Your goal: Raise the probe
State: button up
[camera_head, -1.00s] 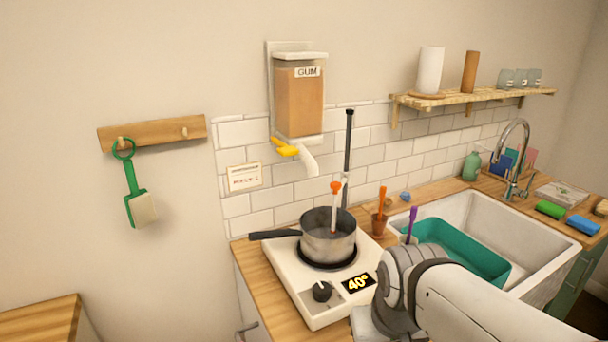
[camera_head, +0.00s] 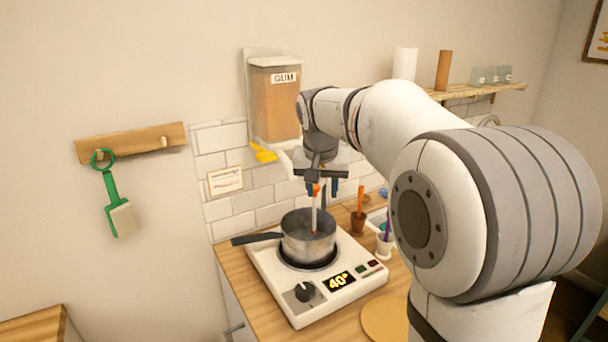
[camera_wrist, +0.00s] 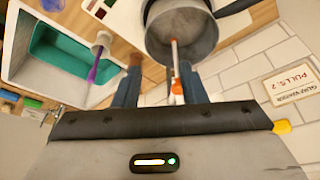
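The probe (camera_head: 314,214) is a thin pale rod with an orange top. It stands steeply in the grey saucepan (camera_head: 307,243), its lower end inside the pan. My gripper (camera_head: 322,187) points down above the pan, close to the orange top. In the wrist view, the probe (camera_wrist: 174,58) shows between two blue fingers of my gripper (camera_wrist: 159,88), nearer the right one. The fingers are spread apart and I see no grip on the probe. The saucepan also shows in the wrist view (camera_wrist: 205,38).
The pan sits on a white hot plate (camera_head: 357,294) reading 40°. A brown cup (camera_head: 358,223) with an orange-handled tool and a white cup (camera_head: 384,246) with a purple one stand to its right. The GUM dispenser (camera_head: 275,105) with a yellow lever hangs behind.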

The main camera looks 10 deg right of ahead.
jog(key=m, duration=0.1)
send_near(315, 186)
jog(key=p+x, duration=0.2)
jog(key=x, duration=0.6)
jog(key=shift+w+a+f, duration=0.1)
jog(key=shift+f, duration=0.05)
jog(key=shift+c, duration=0.6)
